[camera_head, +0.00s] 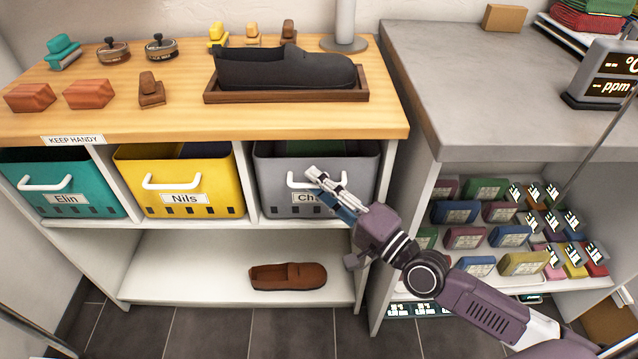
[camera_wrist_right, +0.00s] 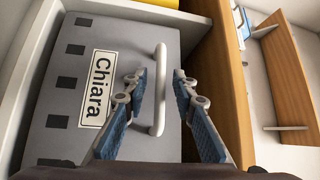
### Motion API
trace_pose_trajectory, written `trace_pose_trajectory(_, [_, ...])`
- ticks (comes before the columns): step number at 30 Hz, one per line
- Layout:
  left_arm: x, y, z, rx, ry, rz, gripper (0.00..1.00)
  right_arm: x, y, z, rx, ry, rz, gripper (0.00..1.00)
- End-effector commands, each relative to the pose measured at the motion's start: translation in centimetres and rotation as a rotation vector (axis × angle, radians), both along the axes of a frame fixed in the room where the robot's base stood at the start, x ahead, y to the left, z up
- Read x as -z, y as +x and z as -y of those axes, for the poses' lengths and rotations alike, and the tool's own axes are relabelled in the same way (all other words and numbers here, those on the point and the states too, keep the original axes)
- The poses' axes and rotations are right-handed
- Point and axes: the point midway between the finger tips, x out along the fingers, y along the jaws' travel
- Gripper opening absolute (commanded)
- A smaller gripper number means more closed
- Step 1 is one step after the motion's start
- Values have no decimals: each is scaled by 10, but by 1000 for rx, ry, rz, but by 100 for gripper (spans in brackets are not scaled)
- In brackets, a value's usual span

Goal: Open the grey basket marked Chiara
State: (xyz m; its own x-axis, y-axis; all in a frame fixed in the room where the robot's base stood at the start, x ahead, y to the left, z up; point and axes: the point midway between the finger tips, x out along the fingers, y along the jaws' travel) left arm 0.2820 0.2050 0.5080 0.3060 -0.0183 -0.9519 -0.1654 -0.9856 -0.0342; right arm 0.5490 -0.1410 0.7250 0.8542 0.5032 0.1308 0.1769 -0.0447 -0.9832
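The grey basket (camera_head: 276,190) sits in the right compartment under the wooden worktop, its front roughly level with the other baskets. Its label reads Chiara in the right wrist view (camera_wrist_right: 97,88) and is partly hidden by my gripper in the head view. A white bar handle (camera_wrist_right: 159,92) is on its front. My right gripper (camera_wrist_right: 158,76) is open, with one blue-padded finger on each side of the handle. The fingers look apart from the bar. In the head view my right gripper (camera_head: 312,174) covers part of the handle. My left gripper is not in view.
A teal basket Elin (camera_head: 95,185) and yellow basket Nils (camera_head: 215,170) sit to the left. A brown shoe (camera_head: 288,277) lies on the lower shelf. The wooden worktop (camera_head: 190,127) overhangs the baskets. A grey counter (camera_head: 470,100) stands right. Floor (camera_head: 215,335) ahead is clear.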

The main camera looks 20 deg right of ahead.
Motion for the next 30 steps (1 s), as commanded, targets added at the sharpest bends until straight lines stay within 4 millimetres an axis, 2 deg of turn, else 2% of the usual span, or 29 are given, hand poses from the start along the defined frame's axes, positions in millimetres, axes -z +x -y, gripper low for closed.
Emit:
trace_pose_trajectory(5, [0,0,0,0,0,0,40,0,0,0,0,0,0,24])
trace_pose_trajectory(12, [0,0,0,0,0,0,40,0,0,0,0,-1,0,0])
trace_pose_trajectory(29, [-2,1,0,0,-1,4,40,0,-5,-1,-1,-1,-3,0])
trace_pose_trajectory(30, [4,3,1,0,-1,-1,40,0,-7,-2,-1,-1,-3,0])
